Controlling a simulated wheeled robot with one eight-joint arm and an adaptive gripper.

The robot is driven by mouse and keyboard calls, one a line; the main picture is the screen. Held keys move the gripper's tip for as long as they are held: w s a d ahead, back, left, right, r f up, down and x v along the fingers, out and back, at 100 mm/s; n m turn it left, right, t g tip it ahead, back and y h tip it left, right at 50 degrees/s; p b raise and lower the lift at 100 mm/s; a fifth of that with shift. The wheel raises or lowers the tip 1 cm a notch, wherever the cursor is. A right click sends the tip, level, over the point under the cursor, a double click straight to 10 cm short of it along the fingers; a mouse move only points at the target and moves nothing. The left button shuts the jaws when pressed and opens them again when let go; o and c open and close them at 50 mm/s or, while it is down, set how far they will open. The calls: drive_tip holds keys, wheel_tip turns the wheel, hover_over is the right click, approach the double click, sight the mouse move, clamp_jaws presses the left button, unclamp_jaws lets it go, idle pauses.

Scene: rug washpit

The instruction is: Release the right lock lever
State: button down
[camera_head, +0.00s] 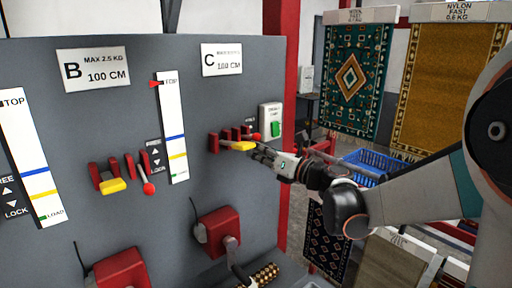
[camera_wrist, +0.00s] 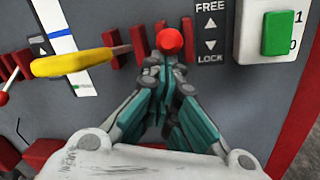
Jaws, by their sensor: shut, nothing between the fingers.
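The right lock lever shows a round red knob (camera_wrist: 170,41) in the wrist view, beside a FREE/LOCK label (camera_wrist: 210,32) with FREE at the top. The knob also shows small in the head view (camera_head: 257,137). My gripper (camera_wrist: 168,75) is shut and empty, with its fingertips just below the knob in the wrist view. I cannot tell if they touch it. The lever's stem is mostly hidden behind the fingers. In the head view my gripper (camera_head: 262,152) reaches the panel from the right, close to the knob.
A yellow handle (camera_wrist: 75,62) sticks out left of the knob, near red brackets (camera_wrist: 140,45). A green switch (camera_wrist: 277,33) in a white box is close on the right. The left lever's red knob (camera_head: 149,188) is farther left. A red motor box (camera_head: 217,230) sits below.

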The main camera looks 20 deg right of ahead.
wheel_tip(320, 180, up, 2)
drive_tip(key=shift+r+p, duration=0.15)
drive_tip(key=shift+p, duration=0.45)
drive_tip(key=shift+w+d+r, duration=0.1)
drive_tip(key=shift+w+r, duration=0.05)
drive_tip(key=shift+r, duration=0.05)
wheel_tip(320, 180, down, 4)
drive_tip(key=a+f+b, duration=0.1)
drive_tip(key=a+b, duration=0.1)
drive_tip(key=b, duration=0.1)
drive_tip(key=s+d+r+p, duration=0.2)
drive_tip(key=s+d+r, duration=0.2)
drive_tip(key=s, duration=0.5)
drive_tip(key=shift+s+d, duration=0.15)
drive_tip(key=shift+d, duration=0.5)
drive_tip(key=shift+a, duration=0.1)
